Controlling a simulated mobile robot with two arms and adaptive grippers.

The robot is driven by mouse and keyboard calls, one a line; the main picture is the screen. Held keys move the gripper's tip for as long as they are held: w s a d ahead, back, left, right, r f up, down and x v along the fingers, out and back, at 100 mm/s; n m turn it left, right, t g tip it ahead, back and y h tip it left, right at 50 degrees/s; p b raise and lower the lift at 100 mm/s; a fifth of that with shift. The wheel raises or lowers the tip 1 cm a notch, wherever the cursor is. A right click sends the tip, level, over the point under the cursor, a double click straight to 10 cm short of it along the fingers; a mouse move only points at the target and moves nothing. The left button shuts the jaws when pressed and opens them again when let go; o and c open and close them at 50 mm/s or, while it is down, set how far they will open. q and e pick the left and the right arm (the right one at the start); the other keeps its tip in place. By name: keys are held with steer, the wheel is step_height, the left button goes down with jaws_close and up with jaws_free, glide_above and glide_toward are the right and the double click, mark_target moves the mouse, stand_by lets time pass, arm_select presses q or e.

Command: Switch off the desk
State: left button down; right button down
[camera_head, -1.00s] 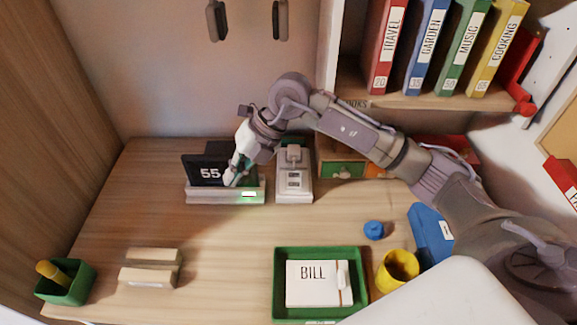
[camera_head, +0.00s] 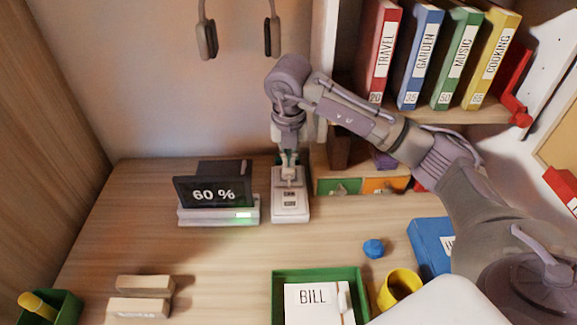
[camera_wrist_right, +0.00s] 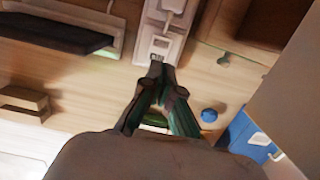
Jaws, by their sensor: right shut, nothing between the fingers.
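On the desk (camera_head: 215,265), a dark display reading "60 %" (camera_head: 213,193) stands in a pale dock (camera_head: 205,217) with a lit green patch. To its right lies a white power strip (camera_head: 290,207) with sockets and a plug (camera_head: 288,177) at its far part. My right gripper (camera_head: 289,166) is over the far part of the strip. In the wrist view my right gripper (camera_wrist_right: 162,68) is shut and empty, its tips over the strip (camera_wrist_right: 155,45). I cannot tell whether it touches. My left gripper is not in view.
A green tray (camera_head: 277,290) with a "BILL" paper, a yellow cup (camera_head: 399,285), a blue knob-like object (camera_head: 373,248) and a blue box (camera_head: 429,244) are at front right. Wooden blocks (camera_head: 142,286) lie at front left. Books (camera_head: 420,60) stand on the shelf. The desk's middle is clear.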

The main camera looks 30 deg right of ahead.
mark_target(288, 194)
steer(key=f, duration=0.4)
steer(key=w+f+p, duration=0.1)
steer(key=f, duration=0.7)
steer(key=shift+w+d, duration=0.15)
steer(key=shift+d, duration=0.2)
steer(key=shift+f, duration=0.15)
steer(key=shift+f, duration=0.25)
steer(key=shift+r, duration=0.1)
steer(key=shift+a, duration=0.1)
